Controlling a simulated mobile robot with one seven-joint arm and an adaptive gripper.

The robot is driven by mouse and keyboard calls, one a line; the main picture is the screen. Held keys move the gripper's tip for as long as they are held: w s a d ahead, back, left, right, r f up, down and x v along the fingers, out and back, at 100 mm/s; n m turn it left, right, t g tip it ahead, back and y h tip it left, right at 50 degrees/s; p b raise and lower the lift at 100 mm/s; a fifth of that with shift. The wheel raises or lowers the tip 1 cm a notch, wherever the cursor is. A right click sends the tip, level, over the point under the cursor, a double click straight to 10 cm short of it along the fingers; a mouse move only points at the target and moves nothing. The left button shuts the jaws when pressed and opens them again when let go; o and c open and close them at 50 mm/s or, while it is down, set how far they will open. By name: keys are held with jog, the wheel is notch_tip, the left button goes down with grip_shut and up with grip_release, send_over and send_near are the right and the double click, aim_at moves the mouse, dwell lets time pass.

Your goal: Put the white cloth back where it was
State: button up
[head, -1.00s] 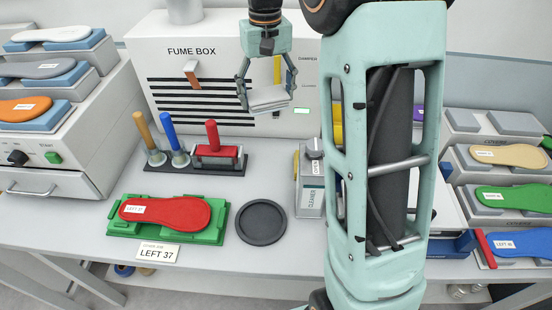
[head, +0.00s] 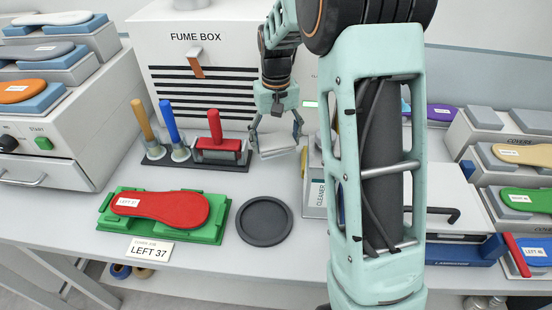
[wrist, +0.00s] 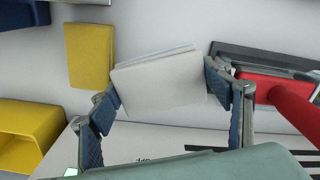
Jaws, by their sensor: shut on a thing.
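The white cloth (head: 279,146) is a folded, layered pad. My gripper (head: 277,141) is shut on it, one finger at each side, and holds it in front of the fume box, right of the red-handled tool. In the wrist view the white cloth (wrist: 162,82) lies between the two blue fingertips (wrist: 160,88), slightly tilted. A folded yellow cloth (wrist: 89,55) lies just to its left in the wrist view, apart from it. I cannot tell whether the white cloth touches the table.
The red-handled tool (head: 216,140) stands close on the left in a dark rack, beside blue and yellow handles. The cleaner box (head: 315,190) is close on the right. A round dark dish (head: 265,221) and a green fixture with a red insole (head: 160,208) lie in front.

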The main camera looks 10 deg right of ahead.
aim_at(276, 164)
jog(key=shift+f, duration=2.75)
jog(key=shift+f, duration=0.25)
jog(key=o, duration=0.8)
jog(key=shift+r, duration=0.1)
notch_tip(276, 164, up, 12)
jog(key=shift+r, duration=0.15)
